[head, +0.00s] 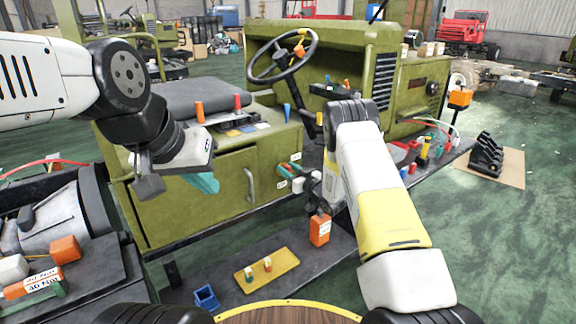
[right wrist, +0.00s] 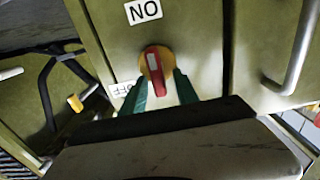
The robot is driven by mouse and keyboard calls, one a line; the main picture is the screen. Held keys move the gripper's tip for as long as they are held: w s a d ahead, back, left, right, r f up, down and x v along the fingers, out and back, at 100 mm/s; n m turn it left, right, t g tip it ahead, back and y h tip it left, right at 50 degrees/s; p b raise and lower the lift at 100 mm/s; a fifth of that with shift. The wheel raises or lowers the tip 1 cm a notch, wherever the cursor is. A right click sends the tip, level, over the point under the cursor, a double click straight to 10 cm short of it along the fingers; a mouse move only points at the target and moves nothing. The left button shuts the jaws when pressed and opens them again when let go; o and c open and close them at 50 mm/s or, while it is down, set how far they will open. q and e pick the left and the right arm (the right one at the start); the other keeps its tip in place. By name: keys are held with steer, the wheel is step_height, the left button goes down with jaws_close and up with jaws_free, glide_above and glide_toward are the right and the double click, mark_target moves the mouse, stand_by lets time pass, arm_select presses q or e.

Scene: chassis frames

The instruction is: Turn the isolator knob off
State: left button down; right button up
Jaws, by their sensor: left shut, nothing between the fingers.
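The isolator knob (right wrist: 155,70) shows in the right wrist view as a red bar with a pale stripe on a yellow round base, on an olive panel. Its bar runs nearly upright in that view. An upside-down ON label (right wrist: 143,11) is above it and a partly hidden OFF label (right wrist: 121,89) is below left. My right gripper (right wrist: 160,88) has its green fingers apart, one on each side of the knob; contact cannot be told. In the head view my right gripper (head: 291,170) is at the cabinet's right end. My left gripper (head: 208,184) is shut and empty before the cabinet front.
The olive cabinet (head: 190,215) has a metal handle (head: 250,185). An orange box (head: 320,229) stands on the dark lower ledge by my right arm. A yellow plate (head: 267,270) and a blue bin (head: 206,297) are lower down. A steering wheel (head: 284,76) rises behind.

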steer(key=shift+c, duration=0.5)
jaws_close()
steer(key=shift+a+n, duration=0.1)
steer(key=shift+n, duration=0.3)
steer(key=n, duration=0.3)
steer(key=shift+s+a+f+n, duration=0.15)
steer(key=shift+s+a+n, duration=0.05)
steer(key=shift+n, duration=0.2)
steer(key=shift+s+a+f+n, duration=0.15)
steer(key=shift+f+n, duration=0.15)
steer(key=shift+n, duration=1.9)
steer(key=shift+s+a+f+n, duration=0.15)
steer(key=shift+f+n, duration=0.15)
steer(key=shift+n, duration=1.9)
steer(key=shift+s+a+f+n, duration=0.15)
steer(key=shift+f+n, duration=0.15)
steer(key=shift+n, duration=1.9)
steer(key=shift+w, duration=0.1)
